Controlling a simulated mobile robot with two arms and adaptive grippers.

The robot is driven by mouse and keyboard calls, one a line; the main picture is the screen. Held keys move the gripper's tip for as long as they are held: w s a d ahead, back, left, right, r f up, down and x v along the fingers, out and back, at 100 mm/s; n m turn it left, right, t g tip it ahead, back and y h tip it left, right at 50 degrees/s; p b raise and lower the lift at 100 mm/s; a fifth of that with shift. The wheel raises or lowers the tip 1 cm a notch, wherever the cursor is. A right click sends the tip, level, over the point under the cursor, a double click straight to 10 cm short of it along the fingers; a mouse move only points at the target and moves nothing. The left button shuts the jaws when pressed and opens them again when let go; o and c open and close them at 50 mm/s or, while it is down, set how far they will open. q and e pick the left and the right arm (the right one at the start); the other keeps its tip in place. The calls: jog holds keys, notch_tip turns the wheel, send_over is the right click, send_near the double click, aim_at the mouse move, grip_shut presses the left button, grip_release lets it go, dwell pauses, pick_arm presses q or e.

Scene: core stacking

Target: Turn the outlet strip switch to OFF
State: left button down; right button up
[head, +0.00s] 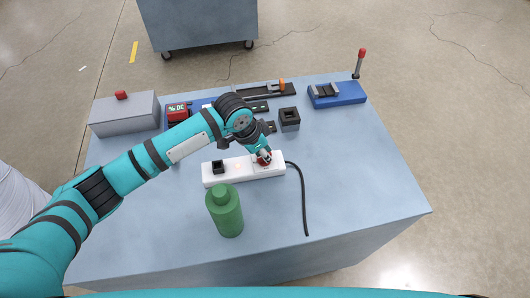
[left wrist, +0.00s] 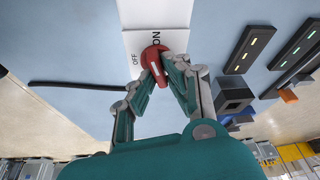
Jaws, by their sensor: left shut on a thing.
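The white outlet strip (head: 236,171) lies on the blue-grey table with a small black block on its left part. The strip also shows in the left wrist view (left wrist: 160,12), with OFF and ON printed near its red switch knob (left wrist: 153,55). My left gripper (left wrist: 158,68) is shut on the red knob, a fingertip on each side. In the head view my left gripper (head: 263,157) is at the right end of the strip and mostly covers the knob. The knob's exact pointing is hard to tell. My right gripper is not in view.
A green bottle (head: 225,210) stands in front of the strip. A black cable (head: 303,200) runs from its right end. Behind are a grey box with a red button (head: 125,112), a dark square block (head: 289,120) and a blue base (head: 337,95). The table's right side is clear.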

pick_arm(q)
jog(key=shift+n+t+p, duration=0.3)
jog(key=shift+n+p, duration=0.6)
jog(key=shift+p, duration=0.25)
jog(key=shift+r+n+y+p, duration=0.1)
jog(key=shift+n+y+p, duration=0.2)
jog(key=shift+n+p, duration=0.35)
jog(key=shift+n+t+p, duration=0.3)
jog(key=shift+n+p, duration=0.35)
jog(key=shift+p, duration=0.4)
jog(key=shift+y, duration=0.3)
jog(key=shift+n, duration=0.3)
